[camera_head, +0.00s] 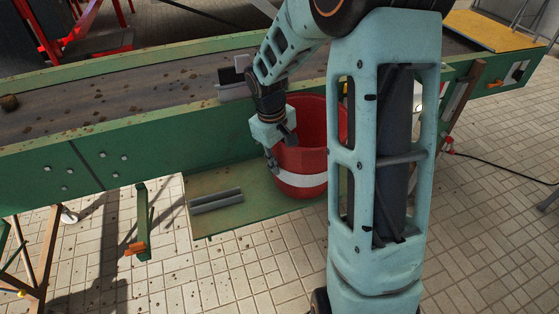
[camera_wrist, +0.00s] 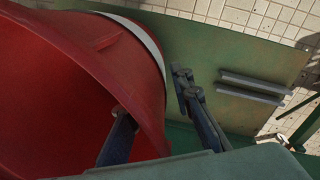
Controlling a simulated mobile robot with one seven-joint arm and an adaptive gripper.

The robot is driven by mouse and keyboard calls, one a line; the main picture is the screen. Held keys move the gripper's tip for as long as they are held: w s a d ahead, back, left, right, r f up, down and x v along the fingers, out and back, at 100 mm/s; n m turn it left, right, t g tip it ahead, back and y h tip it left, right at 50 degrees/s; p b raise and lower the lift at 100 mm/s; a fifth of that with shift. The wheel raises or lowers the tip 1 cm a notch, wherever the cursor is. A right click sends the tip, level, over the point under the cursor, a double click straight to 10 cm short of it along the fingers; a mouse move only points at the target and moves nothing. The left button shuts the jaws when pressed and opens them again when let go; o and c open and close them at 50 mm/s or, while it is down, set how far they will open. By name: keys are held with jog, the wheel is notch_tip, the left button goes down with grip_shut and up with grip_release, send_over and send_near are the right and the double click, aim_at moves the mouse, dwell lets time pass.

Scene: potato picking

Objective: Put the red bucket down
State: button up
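The red bucket (camera_head: 315,155) with a white band stands upright on the low green platform (camera_head: 228,222), in front of the conveyor's side. In the wrist view, the bucket (camera_wrist: 60,85) fills the left side. My gripper (camera_head: 281,157) is at the bucket's left rim, pointing down. In the wrist view, my gripper (camera_wrist: 152,95) has one finger inside the bucket and the other outside its wall. The fingers are spread, with a gap between the outer finger and the wall. My arm hides the bucket's right side in the head view.
A green conveyor (camera_head: 80,160) with a dirty belt runs behind the bucket. Two grey rails (camera_head: 216,200) lie on the platform left of the bucket and also show in the wrist view (camera_wrist: 252,88). A potato (camera_head: 9,102) sits on the belt. Tiled floor is open in front.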

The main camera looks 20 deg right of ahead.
jog(key=shift+r, duration=0.1)
notch_tip(320, 180, up, 12)
jog(key=a+p, duration=0.1)
jog(key=p, duration=0.1)
jog(key=shift+s+a, duration=0.3)
jog(key=shift+s, duration=0.1)
dwell(0.4)
